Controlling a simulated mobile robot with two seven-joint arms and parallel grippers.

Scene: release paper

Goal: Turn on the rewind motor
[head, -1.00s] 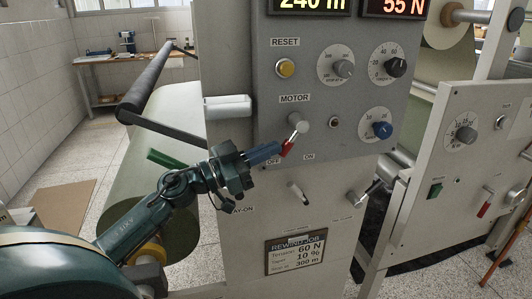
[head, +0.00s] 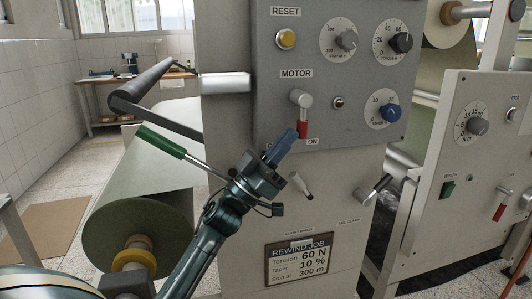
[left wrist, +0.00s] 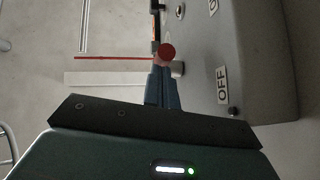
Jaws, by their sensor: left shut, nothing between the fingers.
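The MOTOR switch lever (head: 302,112) is on the grey control panel (head: 265,110), with a grey hub and a red tip. It points nearly straight down, its tip just above the ON label (head: 312,141). My left gripper (head: 290,136) is shut and empty, its blue fingers just left of the red tip. Whether they touch cannot be told. In the left wrist view, the round red end (left wrist: 167,52) shows just beyond the shut fingertips (left wrist: 163,72), with the OFF label (left wrist: 222,85) to the right. My gripper hides OFF in the head view. My right gripper is not in view.
A yellow RESET button (head: 286,39) and a blue dial (head: 389,113) share the panel. A small lever (head: 301,186) sits below, and a clamp lever (head: 373,189) lower right. A green-handled bar (head: 160,141) and the paper roll (head: 125,220) are left.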

